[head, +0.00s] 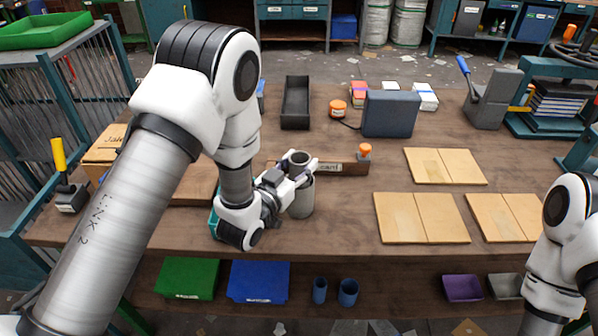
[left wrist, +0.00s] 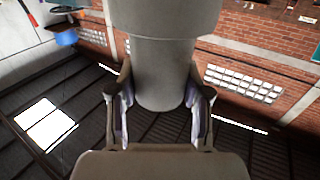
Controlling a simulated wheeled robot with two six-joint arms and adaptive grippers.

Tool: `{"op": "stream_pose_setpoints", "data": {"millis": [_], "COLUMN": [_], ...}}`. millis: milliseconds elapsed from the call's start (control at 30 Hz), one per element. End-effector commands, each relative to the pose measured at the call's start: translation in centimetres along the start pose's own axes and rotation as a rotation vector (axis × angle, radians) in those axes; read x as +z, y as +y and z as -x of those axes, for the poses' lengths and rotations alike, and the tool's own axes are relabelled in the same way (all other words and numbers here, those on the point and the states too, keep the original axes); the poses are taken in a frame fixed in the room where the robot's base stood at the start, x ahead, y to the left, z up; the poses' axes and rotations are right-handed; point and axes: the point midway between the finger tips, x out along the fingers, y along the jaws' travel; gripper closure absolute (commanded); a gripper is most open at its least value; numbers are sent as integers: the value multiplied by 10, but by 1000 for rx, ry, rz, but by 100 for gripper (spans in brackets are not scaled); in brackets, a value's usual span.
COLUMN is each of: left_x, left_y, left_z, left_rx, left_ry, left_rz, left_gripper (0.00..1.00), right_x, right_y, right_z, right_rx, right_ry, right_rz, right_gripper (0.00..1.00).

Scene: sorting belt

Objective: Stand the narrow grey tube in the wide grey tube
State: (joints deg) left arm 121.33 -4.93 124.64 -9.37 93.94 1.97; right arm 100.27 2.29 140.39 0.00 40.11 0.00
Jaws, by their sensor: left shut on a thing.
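The narrow grey tube (head: 299,158) stands upright with its open top showing in the head view. My left gripper (head: 299,170) is shut on it from the left. In the left wrist view the narrow tube (left wrist: 160,78) sits between the two fingers (left wrist: 160,115). The wide grey tube (head: 302,205) stands upright on the table directly below. In the wrist view the wide tube (left wrist: 165,18) surrounds one end of the narrow tube, which appears to be inside its mouth. How deep it reaches is hidden. My right arm shows at the right edge, its gripper out of view.
A wooden block with a label (head: 340,169) and an orange-topped piece (head: 364,153) are close behind the tubes. A black tray (head: 295,103) and a dark blue box (head: 390,114) stand farther back. Flat tan boards (head: 421,218) lie to the right. The front table middle is clear.

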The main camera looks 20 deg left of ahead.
Motion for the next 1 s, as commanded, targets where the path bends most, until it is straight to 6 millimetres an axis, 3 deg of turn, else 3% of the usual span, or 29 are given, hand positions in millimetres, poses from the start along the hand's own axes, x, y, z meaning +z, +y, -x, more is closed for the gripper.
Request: {"op": "stream_pose_setpoints", "data": {"millis": [100,167,633,667,700,1000], "left_x": [23,28,37,35,35,34], "left_y": [0,0,0,0,0,0], "left_z": [0,0,0,0,0,0], "left_rx": [0,0,0,0,0,0], "left_ry": [-3,-1,0,0,0,-1], "left_rz": [0,0,0,0,0,0], "left_gripper": [74,74,74,42,27,27], "right_x": [0,0,0,0,0,0], "right_y": [0,0,0,0,0,0], "right_z": [2,2,-6,-5,-4,-4], "right_rx": [0,0,0,0,0,0], "right_ry": [0,0,0,0,0,0], "right_rz": [0,0,0,0,0,0], "right_gripper": [60,60,60,60,60,60]}}
